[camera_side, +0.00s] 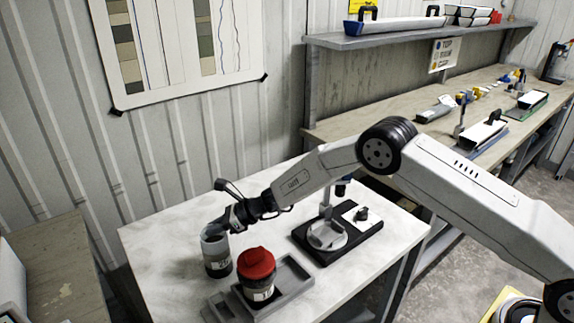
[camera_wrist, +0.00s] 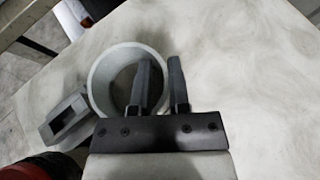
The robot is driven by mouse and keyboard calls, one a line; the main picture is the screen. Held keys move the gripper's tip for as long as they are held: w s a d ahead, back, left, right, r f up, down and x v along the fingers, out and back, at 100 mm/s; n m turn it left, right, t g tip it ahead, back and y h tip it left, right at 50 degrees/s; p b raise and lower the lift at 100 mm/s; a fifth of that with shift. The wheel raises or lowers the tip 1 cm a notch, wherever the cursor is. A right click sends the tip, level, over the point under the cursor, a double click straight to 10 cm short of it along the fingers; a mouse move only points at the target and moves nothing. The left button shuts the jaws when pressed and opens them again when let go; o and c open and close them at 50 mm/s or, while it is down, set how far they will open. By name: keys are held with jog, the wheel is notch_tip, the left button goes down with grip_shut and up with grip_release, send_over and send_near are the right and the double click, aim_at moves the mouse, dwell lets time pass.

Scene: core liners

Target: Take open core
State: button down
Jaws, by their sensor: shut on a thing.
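The open core (camera_side: 217,255) is a short grey cylinder with a white label and no cap, upright at the left of the white table. In the wrist view its round grey rim (camera_wrist: 98,77) surrounds a hollow top. My gripper (camera_side: 215,229) reaches down to its top from the right. In the wrist view my gripper (camera_wrist: 160,65) has one finger inside the rim and one outside, shut on the wall. Whether its base touches the table is hard to tell. A second core with a red cap (camera_side: 256,262) stands in a grey tray (camera_side: 294,283).
A bench (camera_side: 400,128) and shelf with trays run along the back wall. The table's left part is clear.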

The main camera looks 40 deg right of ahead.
aim_at(217, 236)
jog(key=shift+r, duration=0.15)
notch_tip(217, 236, up, 10)
dwell(0.7)
dwell(0.6)
